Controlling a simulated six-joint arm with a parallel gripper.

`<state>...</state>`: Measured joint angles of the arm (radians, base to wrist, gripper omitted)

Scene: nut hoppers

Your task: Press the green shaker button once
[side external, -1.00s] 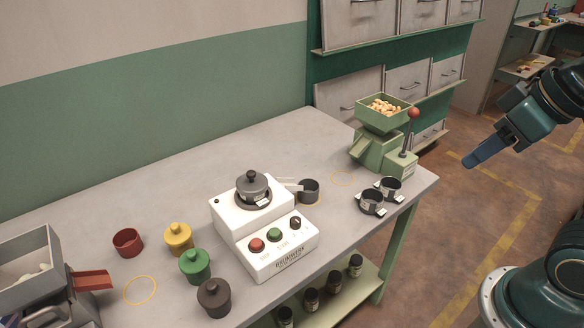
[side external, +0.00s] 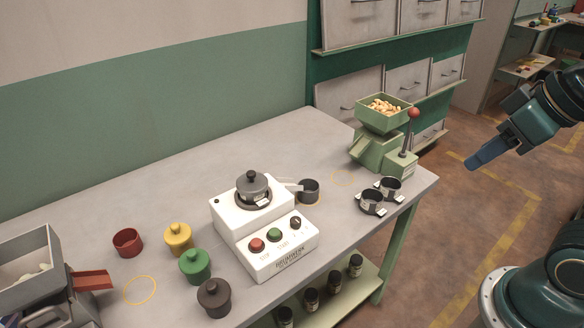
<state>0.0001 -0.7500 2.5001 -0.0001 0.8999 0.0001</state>
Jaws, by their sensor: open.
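The white shaker machine (side external: 262,226) stands on the grey table, with a dark lidded pot (side external: 253,188) on its top. Its sloped front panel carries a green button (side external: 274,234) in the middle, a red button (side external: 257,245) to the left and a black knob (side external: 295,223) to the right. My gripper (side external: 472,161) is in the air at the right, beyond the table's right edge and well apart from the shaker. It points left and down and is seen side-on, open, with nothing visible held in it.
A green hopper (side external: 383,117) with nuts and a red-knobbed lever stands at the table's back right. Two dark cups (side external: 371,201) sit near the right edge. A dark cup (side external: 308,191) is beside the shaker.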

